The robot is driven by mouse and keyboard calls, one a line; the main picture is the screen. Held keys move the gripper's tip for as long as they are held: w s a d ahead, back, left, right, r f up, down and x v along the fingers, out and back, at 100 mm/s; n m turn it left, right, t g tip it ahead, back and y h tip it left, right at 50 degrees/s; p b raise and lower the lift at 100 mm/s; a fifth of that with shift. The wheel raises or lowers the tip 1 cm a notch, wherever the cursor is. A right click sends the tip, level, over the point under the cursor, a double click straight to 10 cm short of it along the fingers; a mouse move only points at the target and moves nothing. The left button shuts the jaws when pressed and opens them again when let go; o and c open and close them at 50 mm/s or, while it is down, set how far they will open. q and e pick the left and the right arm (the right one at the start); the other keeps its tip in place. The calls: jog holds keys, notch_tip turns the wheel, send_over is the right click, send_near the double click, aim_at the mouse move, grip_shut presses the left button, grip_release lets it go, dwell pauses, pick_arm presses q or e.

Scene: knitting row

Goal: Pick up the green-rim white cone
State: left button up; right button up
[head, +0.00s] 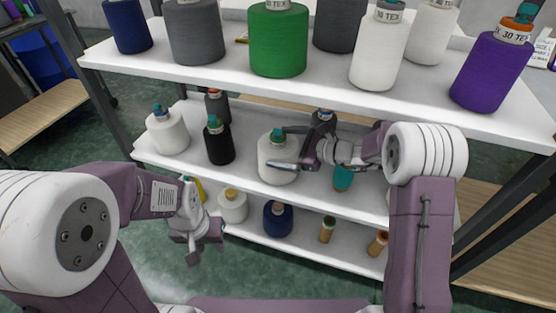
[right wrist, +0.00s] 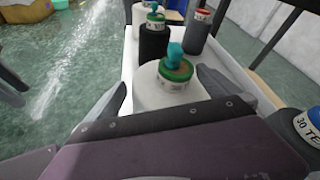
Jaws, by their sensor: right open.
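The green-rim white cone (head: 274,160) stands upright on the middle shelf, with a teal tip on top. My right gripper (head: 291,154) is open at its right side, one finger crossing in front of the cone. In the right wrist view, the cone (right wrist: 165,90) stands between the two spread fingers of my right gripper (right wrist: 163,88); its lower part is hidden by the gripper body. My left gripper (head: 203,246) hangs at the lower left, apart from the cone, in front of the bottom shelf. Its jaw opening is unclear.
A black cone (head: 219,145) and another white cone (head: 168,134) stand left of it on the middle shelf (head: 190,173). The top shelf (head: 330,92) above carries several large cones. The bottom shelf holds a navy cone (head: 278,220) and small spools.

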jog(key=shift+w+a+f, duration=0.2)
jog(key=shift+w+a, duration=0.05)
jog(key=shift+a, duration=0.25)
jog(key=c, duration=1.7)
jog(key=shift+r, duration=0.1)
jog(key=shift+c, duration=0.3)
jog(key=shift+r, duration=0.15)
